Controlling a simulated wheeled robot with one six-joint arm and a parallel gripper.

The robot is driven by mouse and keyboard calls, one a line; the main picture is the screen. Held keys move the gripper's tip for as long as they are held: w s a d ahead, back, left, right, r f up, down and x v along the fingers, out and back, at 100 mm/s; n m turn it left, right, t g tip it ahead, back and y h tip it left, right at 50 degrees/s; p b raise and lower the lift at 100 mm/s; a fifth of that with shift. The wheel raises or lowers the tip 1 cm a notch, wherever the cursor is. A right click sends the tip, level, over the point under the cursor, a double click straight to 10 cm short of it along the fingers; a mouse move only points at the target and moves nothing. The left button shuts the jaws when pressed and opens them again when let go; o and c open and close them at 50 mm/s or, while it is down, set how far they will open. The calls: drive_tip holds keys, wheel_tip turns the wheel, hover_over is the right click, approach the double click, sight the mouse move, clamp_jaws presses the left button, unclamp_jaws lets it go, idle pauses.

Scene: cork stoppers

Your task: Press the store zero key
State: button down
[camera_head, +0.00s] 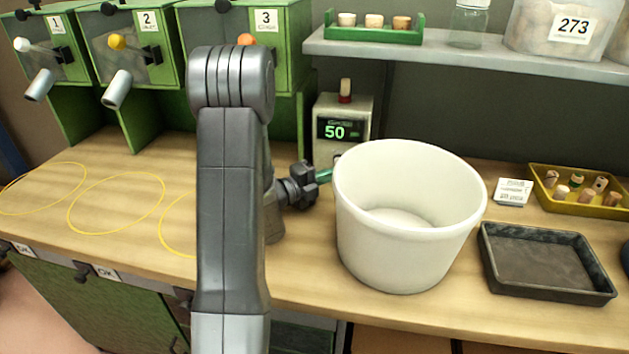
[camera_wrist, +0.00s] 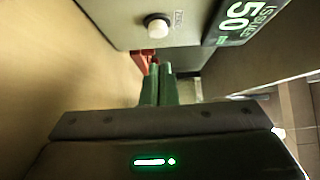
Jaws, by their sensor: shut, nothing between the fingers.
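A grey counter box (camera_head: 326,150) stands at the back of the bench. Its green-lit display (camera_head: 339,129) reads 50. In the wrist view the box face (camera_wrist: 115,18) is turned sideways, with the display (camera_wrist: 238,24) at upper right. In the wrist view the fingertips (camera_wrist: 160,68) point toward the box, apart from the white key. A red part (camera_wrist: 141,60) shows partly behind them.
A large white tub (camera_head: 385,245) stands just right of my gripper and hides the box's lower right. A black tray (camera_head: 548,287) and yellow cork tray (camera_head: 590,209) lie farther right. Green dispensers (camera_head: 128,60) stand at left.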

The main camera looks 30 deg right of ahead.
sight(338, 161)
drive_tip(key=shift+w+d, duration=0.45)
drive_tip(key=shift+w, duration=0.2)
drive_tip(key=shift+w+d, duration=0.45)
drive_tip(key=shift+w, duration=0.2)
